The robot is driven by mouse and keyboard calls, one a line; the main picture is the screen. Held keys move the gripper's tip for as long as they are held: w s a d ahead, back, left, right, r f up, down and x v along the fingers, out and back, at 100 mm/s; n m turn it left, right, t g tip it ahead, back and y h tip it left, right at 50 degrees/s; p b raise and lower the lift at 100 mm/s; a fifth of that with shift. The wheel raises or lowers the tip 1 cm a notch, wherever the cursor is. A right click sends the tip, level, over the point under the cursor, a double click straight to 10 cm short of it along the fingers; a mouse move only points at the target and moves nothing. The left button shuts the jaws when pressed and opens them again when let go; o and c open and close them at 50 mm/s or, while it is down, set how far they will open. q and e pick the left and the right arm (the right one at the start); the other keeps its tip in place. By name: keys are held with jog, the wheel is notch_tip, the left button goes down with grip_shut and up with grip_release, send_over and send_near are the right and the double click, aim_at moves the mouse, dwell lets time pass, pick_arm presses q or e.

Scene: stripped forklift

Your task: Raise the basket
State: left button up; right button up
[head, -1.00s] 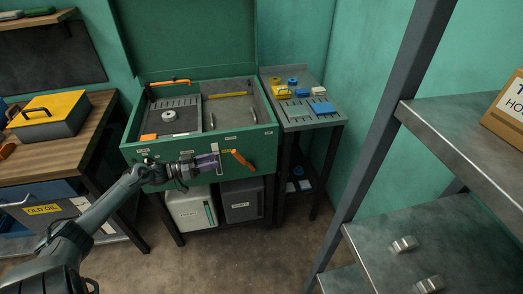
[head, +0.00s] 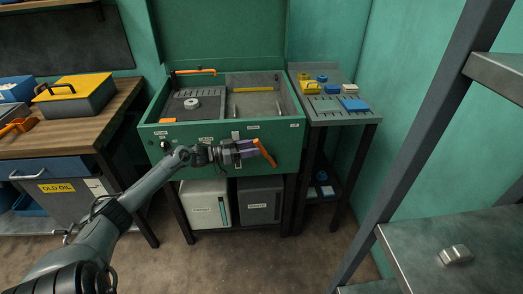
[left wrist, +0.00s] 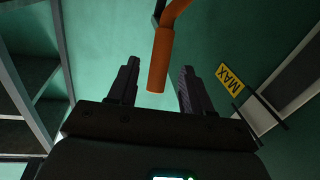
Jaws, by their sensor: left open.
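A green washing tank (head: 220,143) stands in the middle of the head view with its lid up. Inside it on the left lies a grey slotted basket (head: 176,112), with a round metal part (head: 192,104) on it. An orange lever (head: 266,153) sticks out of the tank's front. My left gripper (head: 252,148) is open at this lever. In the left wrist view, the lever's orange grip (left wrist: 158,62) hangs between the open fingers of my left gripper (left wrist: 160,72), apart from both. My right gripper is out of view.
A side table (head: 338,116) with blue and yellow parts stands right of the tank. A wooden bench (head: 45,140) with a yellow-topped box (head: 75,96) is at left. Two containers (head: 205,205) stand under the tank. A metal shelf (head: 460,225) is at front right.

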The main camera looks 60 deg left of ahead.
aim_at(261, 146)
pick_arm(q)
jog(key=shift+b+x, duration=0.7)
jog(key=shift+x, duration=1.45)
grip_shut()
